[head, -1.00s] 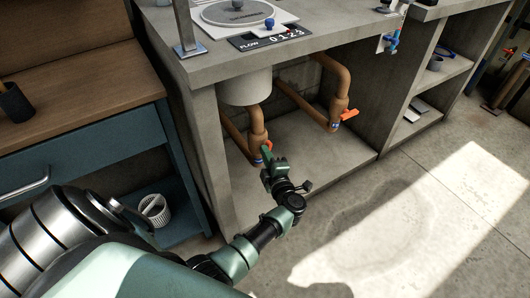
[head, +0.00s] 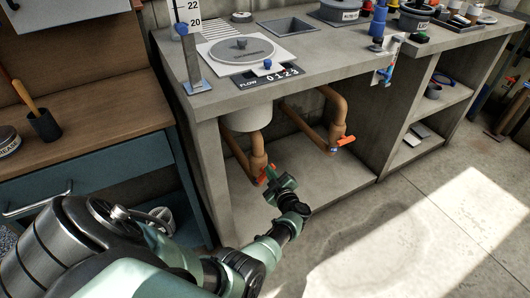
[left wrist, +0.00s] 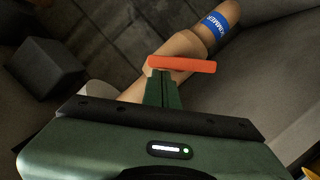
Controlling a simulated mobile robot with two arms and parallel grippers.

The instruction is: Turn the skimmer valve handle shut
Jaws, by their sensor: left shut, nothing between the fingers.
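The skimmer valve handle (head: 265,175) is a small orange bar on the left brown pipe (head: 257,146), under the counter. In the left wrist view the orange handle (left wrist: 185,64) lies at an angle across the pipe, near a blue band (left wrist: 217,26) with partly legible white lettering. My left gripper (head: 273,172) is shut and empty, right beside this handle. In the left wrist view its green fingertips (left wrist: 162,76) come up to the handle's left part; I cannot tell whether they touch it. My right gripper is not in view.
A second orange handle (head: 346,141) sits on the right brown pipe (head: 337,115). The concrete counter (head: 235,101) overhangs the niche, and its left side wall (head: 211,165) stands close to my arm. A white basin bottom (head: 246,118) hangs above the left pipe. The niche floor (head: 320,175) is clear.

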